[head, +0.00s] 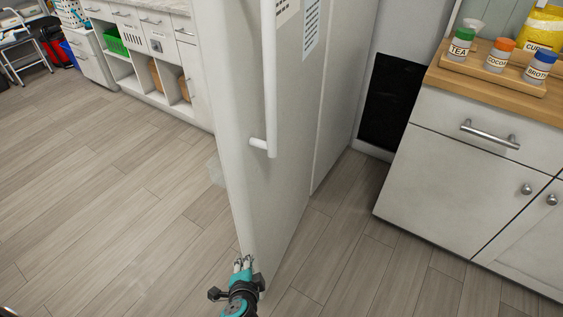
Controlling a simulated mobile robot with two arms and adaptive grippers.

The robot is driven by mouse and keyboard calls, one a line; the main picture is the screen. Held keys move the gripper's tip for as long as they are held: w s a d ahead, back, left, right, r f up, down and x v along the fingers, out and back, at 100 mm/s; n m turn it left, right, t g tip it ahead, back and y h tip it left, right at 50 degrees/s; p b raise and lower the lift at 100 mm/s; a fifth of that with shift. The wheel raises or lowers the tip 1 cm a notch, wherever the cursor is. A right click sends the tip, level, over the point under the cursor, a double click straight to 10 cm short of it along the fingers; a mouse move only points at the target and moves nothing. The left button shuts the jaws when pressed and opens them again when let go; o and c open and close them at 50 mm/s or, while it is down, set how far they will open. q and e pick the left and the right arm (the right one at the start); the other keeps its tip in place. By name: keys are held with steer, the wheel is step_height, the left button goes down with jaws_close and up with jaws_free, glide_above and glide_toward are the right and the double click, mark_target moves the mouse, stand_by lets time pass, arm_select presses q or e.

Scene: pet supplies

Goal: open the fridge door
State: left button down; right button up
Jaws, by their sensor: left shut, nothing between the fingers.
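The white fridge door (290,160) stands upright in the middle of the head view, its outer face turned to the right. A long vertical white handle (269,75) runs down that face and bends into it at its lower end. A small part of a translucent bin (216,172) shows past the door's left edge, so the door appears swung open. The fridge interior is hidden. My left gripper (243,262) is shut and empty at the bottom of the view, by the door's near edge and well below the handle; I cannot tell whether it touches. My right gripper is not in view.
A cabinet with a wooden top (500,92) stands at the right, bearing a wooden tray (490,77) with labelled jars. Low white cabinets (140,55) with a green basket (114,40) line the back left. The wooden floor (110,200) at the left is clear.

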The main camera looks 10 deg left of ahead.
arm_select(q)
steer(key=w+d+r+m+t+h+p, duration=0.1)
steer(key=d+r+m+t+p, duration=0.15)
steer(key=r, duration=0.55)
steer(key=w+d+r+m+t+p, duration=0.1)
steer(key=w+d+r+m+t, duration=0.15)
steer(key=r, duration=0.55)
steer(key=w+d+r+m+t+h+p, duration=0.15)
steer(key=d+r, duration=0.25)
steer(key=r, duration=0.4)
steer(key=w+a+p, duration=0.3)
steer(key=w+a, duration=0.2)
steer(key=w, duration=0.4)
steer(key=shift+w+f+t, duration=0.3)
steer(key=shift+w+t, duration=0.1)
steer(key=shift+t, duration=0.05)
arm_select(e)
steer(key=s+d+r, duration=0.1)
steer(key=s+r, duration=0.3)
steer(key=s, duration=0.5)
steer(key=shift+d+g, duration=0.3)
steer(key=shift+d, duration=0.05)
arm_select(q)
steer(key=shift+y, duration=0.25)
